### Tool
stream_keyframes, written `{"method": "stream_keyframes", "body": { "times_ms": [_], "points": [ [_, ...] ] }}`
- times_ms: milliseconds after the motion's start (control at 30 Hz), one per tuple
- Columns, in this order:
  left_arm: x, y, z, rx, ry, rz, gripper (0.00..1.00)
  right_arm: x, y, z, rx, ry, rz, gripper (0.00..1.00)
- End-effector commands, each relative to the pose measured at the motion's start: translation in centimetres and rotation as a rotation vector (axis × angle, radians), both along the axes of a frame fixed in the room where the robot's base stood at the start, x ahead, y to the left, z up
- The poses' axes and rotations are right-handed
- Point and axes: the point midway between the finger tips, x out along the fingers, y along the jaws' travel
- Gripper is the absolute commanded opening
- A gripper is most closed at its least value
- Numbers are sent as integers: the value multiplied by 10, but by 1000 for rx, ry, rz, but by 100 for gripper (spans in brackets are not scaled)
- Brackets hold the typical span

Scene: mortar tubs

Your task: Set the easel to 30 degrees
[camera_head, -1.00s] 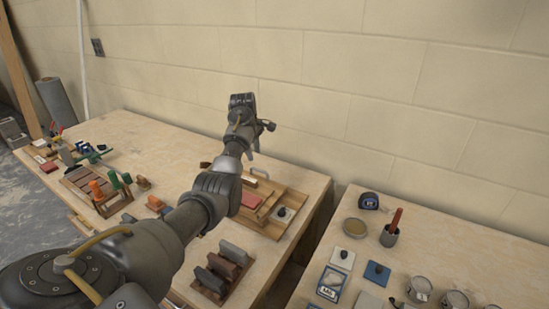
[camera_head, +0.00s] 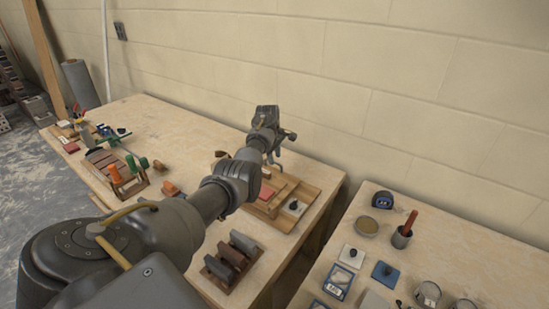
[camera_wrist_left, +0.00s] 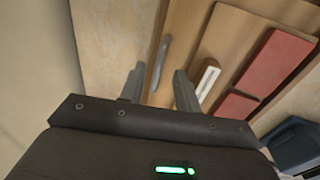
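The wooden board assembly that appears to be the easel (camera_head: 308,190) lies low on the left table, partly hidden behind my left arm. In the left wrist view its wooden surface (camera_wrist_left: 227,36) carries red pieces (camera_wrist_left: 275,62), a pale slotted piece (camera_wrist_left: 207,77) and a grey bar handle (camera_wrist_left: 161,62). My left gripper (camera_head: 276,158) is above the board's far edge. In the left wrist view its two fingers (camera_wrist_left: 159,87) are apart, with the handle showing between and beyond them. I cannot tell whether they touch it. My right gripper is out of view.
A rack of dark blocks (camera_head: 232,260) stands near the table's front. A slatted wooden rack (camera_head: 103,160) and orange- and green-handled tools are farther left. A second table (camera_head: 450,250) with cups and a tape measure (camera_head: 382,200) stands right, across a gap. A block wall is behind.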

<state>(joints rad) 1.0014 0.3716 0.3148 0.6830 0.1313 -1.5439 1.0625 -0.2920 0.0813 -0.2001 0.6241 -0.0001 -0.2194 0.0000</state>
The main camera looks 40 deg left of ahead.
Motion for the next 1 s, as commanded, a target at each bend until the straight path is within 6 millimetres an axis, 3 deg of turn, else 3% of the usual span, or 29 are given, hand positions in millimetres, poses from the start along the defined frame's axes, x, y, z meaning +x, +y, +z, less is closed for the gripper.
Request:
{"method": "stream_keyframes", "body": {
  "times_ms": [200,500,767,1000],
  "points": [
    [4,0,-16,-1,-1,1,33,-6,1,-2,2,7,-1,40],
    [4,0,-17,0,-2,1,33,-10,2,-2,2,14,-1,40],
    [4,0,-17,0,-1,1,0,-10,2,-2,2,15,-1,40],
    [3,0,-17,0,-1,1,0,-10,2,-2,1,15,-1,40]
  ]
}}
